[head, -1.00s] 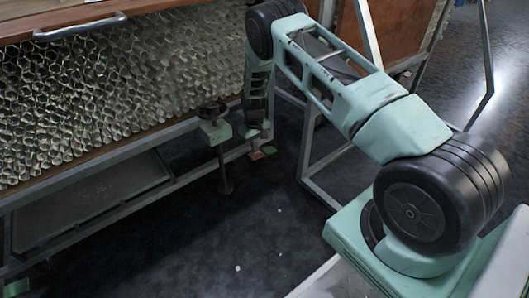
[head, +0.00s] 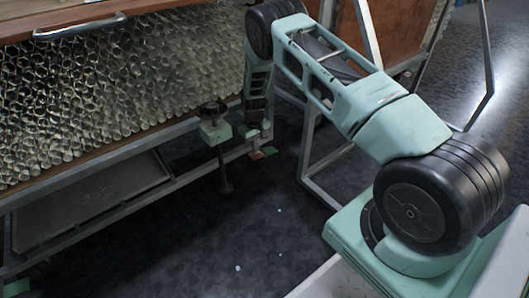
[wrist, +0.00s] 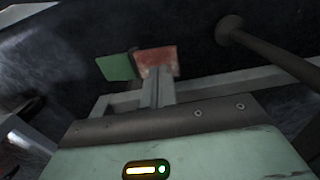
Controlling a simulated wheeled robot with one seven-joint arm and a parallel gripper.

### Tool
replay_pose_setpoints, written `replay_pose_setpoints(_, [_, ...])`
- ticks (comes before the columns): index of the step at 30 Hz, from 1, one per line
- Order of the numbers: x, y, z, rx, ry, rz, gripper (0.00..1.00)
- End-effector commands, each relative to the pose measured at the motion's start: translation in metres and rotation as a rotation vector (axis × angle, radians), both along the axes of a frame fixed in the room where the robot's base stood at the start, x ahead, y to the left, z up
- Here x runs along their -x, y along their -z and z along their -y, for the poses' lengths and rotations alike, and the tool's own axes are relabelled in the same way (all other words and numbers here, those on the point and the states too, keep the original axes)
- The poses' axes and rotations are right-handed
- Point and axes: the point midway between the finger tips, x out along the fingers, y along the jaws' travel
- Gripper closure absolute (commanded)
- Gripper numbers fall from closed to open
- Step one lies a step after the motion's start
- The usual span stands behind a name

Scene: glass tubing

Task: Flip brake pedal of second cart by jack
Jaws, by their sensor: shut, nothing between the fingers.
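The second cart's brake pedal has a red tab (head: 257,155) and a green tab (head: 270,150), low at the cart's corner near the jack. In the wrist view the red tab (wrist: 157,58) sits to the right of the green tab (wrist: 117,67). The jack (head: 214,130) is a green block with a black knob and a dark post, left of my gripper. My gripper (head: 256,128) points down just above the pedal, shut and empty. In the wrist view its narrow grey fingers (wrist: 154,78) overlap the red tab's lower edge. I cannot tell whether they touch.
The cart frame (head: 110,225) with a load of glass tubes (head: 90,90) stands at the left. A dark post (wrist: 265,50) lies close right of the pedal in the wrist view. Another cart's frame (head: 305,150) stands right of my gripper. The dark floor (head: 240,225) in front is mostly clear.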

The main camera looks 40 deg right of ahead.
Motion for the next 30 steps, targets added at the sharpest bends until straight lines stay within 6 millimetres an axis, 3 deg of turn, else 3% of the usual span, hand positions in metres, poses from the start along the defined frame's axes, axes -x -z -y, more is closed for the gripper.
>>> replay_pose_setpoints(30, [0.000, 0.015, 0.000, 0.000, 0.000, 0.000, 1.00])
